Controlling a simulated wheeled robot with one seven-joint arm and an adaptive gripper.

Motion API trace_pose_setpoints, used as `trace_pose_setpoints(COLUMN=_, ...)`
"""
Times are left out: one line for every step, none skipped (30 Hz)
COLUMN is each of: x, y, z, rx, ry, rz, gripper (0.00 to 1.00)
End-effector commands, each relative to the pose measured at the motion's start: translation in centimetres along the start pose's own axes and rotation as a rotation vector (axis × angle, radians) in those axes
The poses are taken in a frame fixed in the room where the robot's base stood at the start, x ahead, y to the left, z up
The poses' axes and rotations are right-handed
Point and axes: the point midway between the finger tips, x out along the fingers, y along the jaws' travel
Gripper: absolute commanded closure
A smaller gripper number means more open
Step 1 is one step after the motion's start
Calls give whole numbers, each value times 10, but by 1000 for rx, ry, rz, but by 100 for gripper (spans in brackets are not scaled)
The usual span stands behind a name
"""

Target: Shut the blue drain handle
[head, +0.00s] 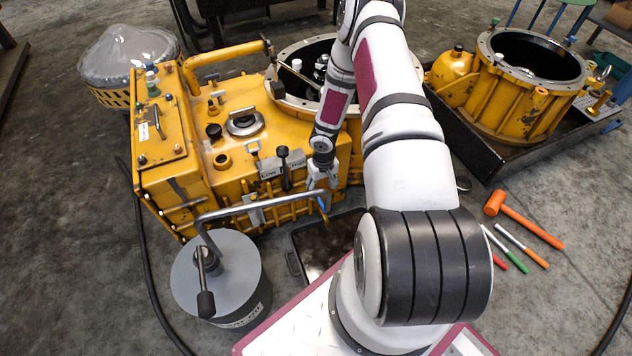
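The yellow transmission housing (190,185) stands left of centre. My gripper (322,190) points down at the housing's front lower right side, right of the black levers by the LOW label. A small, thin blue and yellowish piece (323,210) shows just below the fingertips; it may be the drain handle, but it is too small to tell which way it is turned. I cannot tell whether the fingers touch it or are closed on it. My arm covers part of the housing's right side.
A black drain pan (293,262) lies on the floor below my gripper. A grey cylinder (225,275) with a bent grey pipe stands at its left. An orange mallet (530,225) and several markers lie at right. Another yellow housing (520,105) sits in a black tray (500,160).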

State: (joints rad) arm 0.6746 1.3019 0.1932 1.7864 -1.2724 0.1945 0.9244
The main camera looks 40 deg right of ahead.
Motion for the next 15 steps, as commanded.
trace_pose_setpoints(x=2, y=0, z=0, rx=0, ry=0, rz=-1, gripper=40)
trace_pose_setpoints(x=3, y=0, z=0, rx=0, ry=0, rz=0, gripper=40)
trace_pose_setpoints(x=4, y=0, z=0, rx=0, ry=0, rz=0, gripper=40)
trace_pose_setpoints(x=6, y=0, z=0, rx=-1, ry=0, rz=0, gripper=40)
trace_pose_setpoints(x=8, y=0, z=0, rx=-1, ry=-1, rz=0, gripper=40)
trace_pose_setpoints(x=11, y=0, z=0, rx=-1, ry=-1, rz=0, gripper=40)
trace_pose_setpoints(x=14, y=0, z=0, rx=0, ry=-1, rz=0, gripper=40)
trace_pose_setpoints(x=17, y=0, z=1, rx=1, ry=-1, rz=-1, gripper=40)
trace_pose_setpoints(x=21, y=0, z=1, rx=1, ry=-1, rz=-1, gripper=40)
trace_pose_setpoints(x=25, y=0, z=1, rx=0, ry=-1, rz=0, gripper=40)
trace_pose_setpoints(x=28, y=0, z=0, rx=-1, ry=-1, rz=0, gripper=40)
trace_pose_setpoints(x=33, y=0, z=0, rx=0, ry=-1, rz=-1, gripper=40)
trace_pose_setpoints(x=37, y=0, z=0, rx=1, ry=0, rz=-1, gripper=40)
trace_pose_setpoints(x=41, y=0, z=0, rx=1, ry=0, rz=-1, gripper=40)
trace_pose_setpoints(x=47, y=0, z=0, rx=0, ry=0, rz=-1, gripper=40)
